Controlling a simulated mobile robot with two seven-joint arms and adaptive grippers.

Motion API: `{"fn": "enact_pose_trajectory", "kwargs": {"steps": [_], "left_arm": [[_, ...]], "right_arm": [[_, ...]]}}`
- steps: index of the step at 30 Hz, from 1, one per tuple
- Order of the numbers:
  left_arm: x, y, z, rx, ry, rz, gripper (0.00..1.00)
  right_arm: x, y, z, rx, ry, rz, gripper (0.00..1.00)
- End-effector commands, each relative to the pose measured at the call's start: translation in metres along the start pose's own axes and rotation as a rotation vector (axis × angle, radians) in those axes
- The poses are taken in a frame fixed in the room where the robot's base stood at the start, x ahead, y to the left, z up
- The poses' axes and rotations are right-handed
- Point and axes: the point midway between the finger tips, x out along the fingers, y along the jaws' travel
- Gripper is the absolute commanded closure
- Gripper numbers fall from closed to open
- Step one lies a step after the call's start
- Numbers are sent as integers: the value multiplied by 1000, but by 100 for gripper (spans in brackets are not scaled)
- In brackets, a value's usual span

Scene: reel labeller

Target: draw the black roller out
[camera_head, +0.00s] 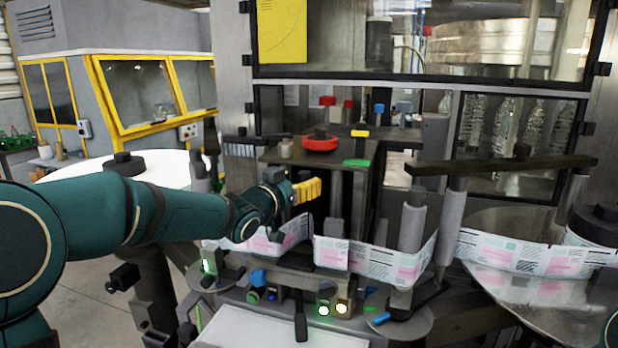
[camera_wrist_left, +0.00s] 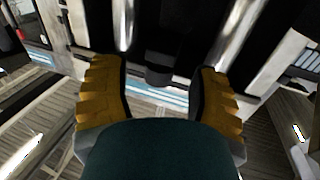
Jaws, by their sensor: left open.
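My left gripper (camera_head: 306,190) reaches in from the left in front of the labeller, at the height of the space under its top plate. In the left wrist view its two yellow ribbed fingers (camera_wrist_left: 160,92) stand wide apart with nothing gripped between them. A black blunt-ended part (camera_wrist_left: 160,68), apparently the black roller, shows beyond and between the fingers, apart from them. In the head view I cannot pick the roller out from the dark upright parts behind the gripper. My right gripper is out of view.
The label web (camera_head: 392,264) runs in front of and below the gripper. A red knob (camera_head: 320,143) sits on the top plate above it. Grey rollers (camera_head: 413,219) stand to the right. A black lever (camera_head: 300,318) and lit buttons are below.

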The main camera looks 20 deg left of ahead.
Motion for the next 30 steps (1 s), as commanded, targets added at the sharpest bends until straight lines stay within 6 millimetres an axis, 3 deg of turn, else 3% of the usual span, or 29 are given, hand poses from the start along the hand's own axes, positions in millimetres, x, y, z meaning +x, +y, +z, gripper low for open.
{"fn": "enact_pose_trajectory", "kwargs": {"steps": [3, 9, 20, 25, 26, 30], "left_arm": [[20, 0, 0, 0, 0, 0, 40], [38, 0, 0, 0, -1, 0, 40], [42, 0, 0, -1, 0, -1, 40], [42, 0, 0, -1, 0, 0, 94], [42, 0, 0, -1, 0, 0, 100], [42, 2, 0, -1, -1, 2, 100]], "right_arm": [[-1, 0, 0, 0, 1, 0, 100], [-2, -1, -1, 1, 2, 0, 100], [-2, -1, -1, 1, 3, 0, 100], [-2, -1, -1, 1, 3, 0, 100], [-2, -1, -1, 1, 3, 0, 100], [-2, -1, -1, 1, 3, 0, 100]]}}
